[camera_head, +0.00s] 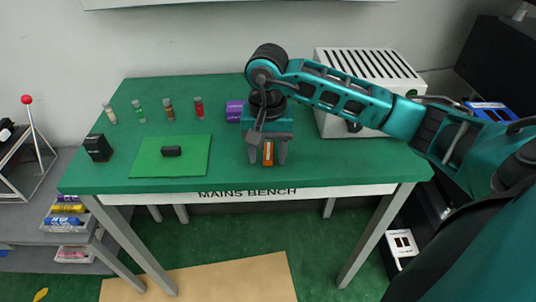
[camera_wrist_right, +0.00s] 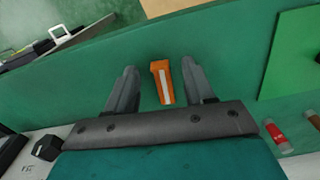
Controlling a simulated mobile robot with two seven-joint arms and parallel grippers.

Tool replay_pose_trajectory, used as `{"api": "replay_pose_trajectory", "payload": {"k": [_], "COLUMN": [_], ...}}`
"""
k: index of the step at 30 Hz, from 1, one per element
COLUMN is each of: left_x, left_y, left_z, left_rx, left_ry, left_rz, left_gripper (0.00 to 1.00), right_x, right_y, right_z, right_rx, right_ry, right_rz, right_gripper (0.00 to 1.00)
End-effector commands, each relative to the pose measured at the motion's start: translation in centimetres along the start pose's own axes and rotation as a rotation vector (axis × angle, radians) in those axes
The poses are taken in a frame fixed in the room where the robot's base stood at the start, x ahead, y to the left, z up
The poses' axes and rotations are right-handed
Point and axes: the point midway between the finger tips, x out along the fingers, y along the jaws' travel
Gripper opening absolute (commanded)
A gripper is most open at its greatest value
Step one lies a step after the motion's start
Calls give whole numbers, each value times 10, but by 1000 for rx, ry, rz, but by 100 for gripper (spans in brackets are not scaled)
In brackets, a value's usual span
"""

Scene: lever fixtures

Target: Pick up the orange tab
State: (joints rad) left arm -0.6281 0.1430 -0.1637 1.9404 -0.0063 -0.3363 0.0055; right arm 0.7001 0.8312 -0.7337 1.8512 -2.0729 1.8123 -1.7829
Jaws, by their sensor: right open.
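The orange tab (camera_head: 268,153) is a small upright-looking orange piece with a pale stripe, on the green bench top (camera_head: 330,165) near its front edge. It also shows in the right wrist view (camera_wrist_right: 163,83), between the fingers and closer to the right-hand one in that picture. My right gripper (camera_head: 267,160) points down over the tab, with one finger on each side. Its jaws are open (camera_wrist_right: 163,85), and a gap shows on the left side of the tab; contact on the other side is hard to tell. My left gripper is not in view.
A purple block (camera_head: 235,111) stands behind and left of the gripper. A white vented box (camera_head: 340,62) stands at the back right. A bright green mat (camera_head: 150,167) holds a black block (camera_head: 171,151). Several small vials (camera_head: 169,110) stand behind it. A black box (camera_head: 98,147) is at left.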

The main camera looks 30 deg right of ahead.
Motion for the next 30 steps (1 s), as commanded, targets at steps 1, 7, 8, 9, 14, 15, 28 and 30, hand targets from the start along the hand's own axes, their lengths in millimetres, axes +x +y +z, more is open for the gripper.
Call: {"api": "replay_pose_trajectory", "payload": {"k": [1, 7, 8, 9, 14, 15, 28, 30], "left_x": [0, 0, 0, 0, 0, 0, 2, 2], "left_y": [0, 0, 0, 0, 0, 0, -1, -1], "left_z": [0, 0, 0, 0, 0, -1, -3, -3], "left_rx": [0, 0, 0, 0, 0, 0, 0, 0], "left_ry": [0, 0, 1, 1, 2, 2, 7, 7], "left_rz": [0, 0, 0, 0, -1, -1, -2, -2], "left_gripper": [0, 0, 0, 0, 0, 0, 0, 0], "right_x": [5, 8, 8, 8, 8, 8, 8, 8], "right_y": [0, 0, 0, 0, 0, 0, 0, 0], "right_z": [0, 0, 0, 0, 0, 0, 0, 0], "right_rx": [0, -1, -1, -1, -1, -1, 0, 0], "right_ry": [-1, 1, 1, 1, 0, 0, 1, 1], "right_rz": [0, 0, 0, 0, 0, 0, 0, 0], "right_gripper": [53, 53, 53, 53, 39, 35, 0, 0]}}
